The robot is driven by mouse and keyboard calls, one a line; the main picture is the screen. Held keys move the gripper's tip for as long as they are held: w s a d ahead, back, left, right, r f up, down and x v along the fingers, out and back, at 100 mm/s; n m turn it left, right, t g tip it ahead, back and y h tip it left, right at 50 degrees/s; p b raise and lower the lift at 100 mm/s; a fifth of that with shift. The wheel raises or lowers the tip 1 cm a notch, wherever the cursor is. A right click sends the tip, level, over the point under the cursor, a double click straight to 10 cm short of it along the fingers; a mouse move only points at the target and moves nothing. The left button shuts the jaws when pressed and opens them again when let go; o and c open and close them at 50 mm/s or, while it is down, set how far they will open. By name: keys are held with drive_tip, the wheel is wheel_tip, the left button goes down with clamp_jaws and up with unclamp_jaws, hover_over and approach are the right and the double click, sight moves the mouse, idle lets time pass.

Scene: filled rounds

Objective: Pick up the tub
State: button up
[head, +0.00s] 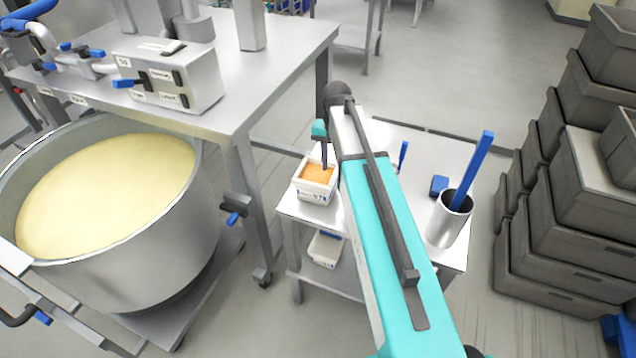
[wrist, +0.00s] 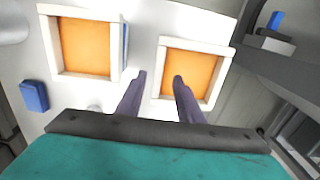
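A white tub (head: 316,195) with orange filling stands upright near the left edge of the small table in the head view. In the wrist view, a tub with orange filling shows at right (wrist: 229,68), and a second similar tub (wrist: 48,45) stands at left. My arm hides the second one in the head view. My gripper (wrist: 159,78) is open, its fingers apart and pointing at the right-hand tub. One finger appears outside its left wall, the other over the orange filling; contact cannot be told. In the head view my gripper (head: 324,160) is at the left tub.
The small metal table (head: 420,150) also bears a steel cup (head: 445,225) with a blue-handled tool and a blue block (head: 439,185). Another tub (head: 325,250) sits on the lower shelf. A large vat (head: 190,250) stands left, stacked grey crates (head: 570,200) right.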

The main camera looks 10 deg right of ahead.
sight(334, 175)
drive_tip(key=shift+s+d+f+b, duration=0.1)
drive_tip(key=shift+d+f+b, duration=0.05)
drive_tip(key=shift+f+b, duration=2.05)
drive_tip(key=shift+f+p, duration=0.4)
drive_tip(key=shift+p, duration=0.05)
drive_tip(key=shift+c, duration=0.3)
clamp_jaws()
